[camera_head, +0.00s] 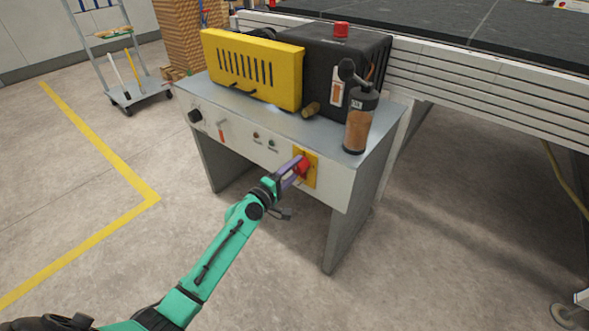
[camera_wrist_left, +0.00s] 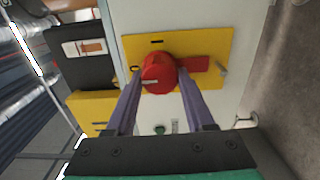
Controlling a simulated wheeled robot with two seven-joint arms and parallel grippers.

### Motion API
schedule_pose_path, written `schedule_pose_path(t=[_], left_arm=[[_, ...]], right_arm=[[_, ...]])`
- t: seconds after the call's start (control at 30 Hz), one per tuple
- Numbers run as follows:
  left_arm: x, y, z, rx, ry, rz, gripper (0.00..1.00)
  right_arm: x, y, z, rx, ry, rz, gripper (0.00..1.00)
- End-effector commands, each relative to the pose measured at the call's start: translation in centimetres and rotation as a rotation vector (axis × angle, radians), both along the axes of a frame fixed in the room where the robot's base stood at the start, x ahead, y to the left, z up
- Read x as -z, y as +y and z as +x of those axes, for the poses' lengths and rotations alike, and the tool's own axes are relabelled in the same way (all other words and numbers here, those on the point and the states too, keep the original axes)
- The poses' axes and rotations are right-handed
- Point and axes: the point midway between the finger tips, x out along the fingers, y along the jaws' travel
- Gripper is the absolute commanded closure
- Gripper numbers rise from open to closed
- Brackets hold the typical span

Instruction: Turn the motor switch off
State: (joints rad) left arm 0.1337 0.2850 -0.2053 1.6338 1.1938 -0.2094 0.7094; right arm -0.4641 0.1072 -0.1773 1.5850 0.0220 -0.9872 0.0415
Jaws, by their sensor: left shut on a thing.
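The motor switch is a red rotary knob (camera_wrist_left: 158,74) on a yellow plate (camera_wrist_left: 215,44) on the front panel of the machine. In the head view the knob (camera_head: 304,166) and its plate (camera_head: 313,172) sit at the panel's right end. My left gripper (camera_wrist_left: 160,84) has its two purple fingers on either side of the knob and is shut on it. In the head view the left gripper (camera_head: 298,168) partly hides the knob. A red bar stretches from the knob across the plate in the wrist view. My right gripper is not in view.
A black knob (camera_head: 195,116) and small buttons sit further left on the panel. Floor in front is clear.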

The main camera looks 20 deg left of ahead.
Motion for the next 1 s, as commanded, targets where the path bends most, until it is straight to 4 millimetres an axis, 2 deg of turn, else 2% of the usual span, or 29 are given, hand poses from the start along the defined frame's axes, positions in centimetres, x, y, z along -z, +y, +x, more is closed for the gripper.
schedule_pose_path(t=[0.23,0.27,0.3,0.33,0.63,0.73,0.87,1.0], left_arm=[[0.2,0.0,-0.1,0.001,0.006,-0.003,1.0],[0.2,0.0,-0.1,0.001,0.006,-0.003,0.39],[0.2,0.0,-0.1,0.001,0.005,-0.002,0.24],[0.2,0.0,-0.1,0.001,0.004,-0.003,0.17],[0.1,0.0,-0.1,0.0,0.002,-0.001,0.17],[0.2,0.3,-0.7,-0.001,0.003,-0.001,0.17],[0.1,1.1,-2.9,0.001,0.005,0.001,0.17],[0.5,2.6,-6.7,0.001,0.006,0.003,0.17]], right_arm=[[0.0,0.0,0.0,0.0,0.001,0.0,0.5],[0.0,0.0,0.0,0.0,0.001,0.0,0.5],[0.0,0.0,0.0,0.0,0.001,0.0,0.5],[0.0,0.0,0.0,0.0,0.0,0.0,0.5],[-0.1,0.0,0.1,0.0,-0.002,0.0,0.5],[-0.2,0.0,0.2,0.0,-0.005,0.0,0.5],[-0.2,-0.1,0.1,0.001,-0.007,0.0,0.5],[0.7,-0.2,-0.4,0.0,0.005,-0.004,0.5]])
